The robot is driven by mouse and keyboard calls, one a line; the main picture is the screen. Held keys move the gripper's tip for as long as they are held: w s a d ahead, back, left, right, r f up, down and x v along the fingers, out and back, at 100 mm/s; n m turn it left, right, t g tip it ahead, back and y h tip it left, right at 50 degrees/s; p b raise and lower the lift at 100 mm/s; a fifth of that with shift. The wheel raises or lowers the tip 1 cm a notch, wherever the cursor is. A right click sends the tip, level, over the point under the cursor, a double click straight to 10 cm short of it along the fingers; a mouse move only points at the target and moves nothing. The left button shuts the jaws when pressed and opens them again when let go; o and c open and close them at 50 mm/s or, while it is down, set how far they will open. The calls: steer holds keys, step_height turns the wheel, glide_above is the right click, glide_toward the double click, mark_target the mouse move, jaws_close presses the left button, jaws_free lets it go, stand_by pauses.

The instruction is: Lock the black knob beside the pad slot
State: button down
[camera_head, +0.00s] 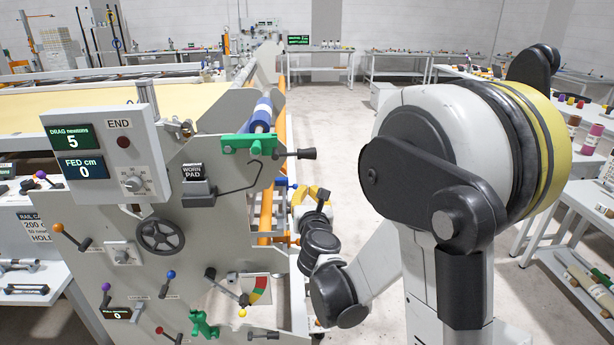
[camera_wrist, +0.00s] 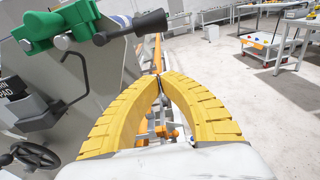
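A black knob (camera_head: 307,153) on a short lever sticks out to the right of a green clamp block (camera_head: 250,143) at the panel's upper right edge. In the wrist view the knob (camera_wrist: 151,23) is at top centre, above my fingertips and apart from them. Its locked state is not readable. My gripper (camera_wrist: 160,76) has two yellow fingers that curve together and meet at the tips, with nothing visible between them. In the head view it is partly hidden by my arm, below the knob. A grey holder labelled WORN PAD (camera_head: 197,190) is left of the clamp; I cannot tell which opening is the pad slot.
The grey panel (camera_head: 225,220) also carries a handwheel (camera_head: 160,235), a dial box (camera_head: 104,155) reading drag 5 and fed 0, and several coloured-knob levers. Open floor (camera_wrist: 240,100) lies right of my fingers.

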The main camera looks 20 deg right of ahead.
mark_target(296, 154)
steer(key=b+x, duration=0.3)
steer(key=x, duration=0.7)
steer(key=r, duration=0.2)
steer(key=s+r, duration=0.1)
steer(key=r, duration=0.1)
steer(key=shift+s+a, duration=0.15)
steer(key=shift+s, duration=0.1)
steer(key=shift+r+n, duration=0.25)
steer(key=shift+n, duration=0.05)
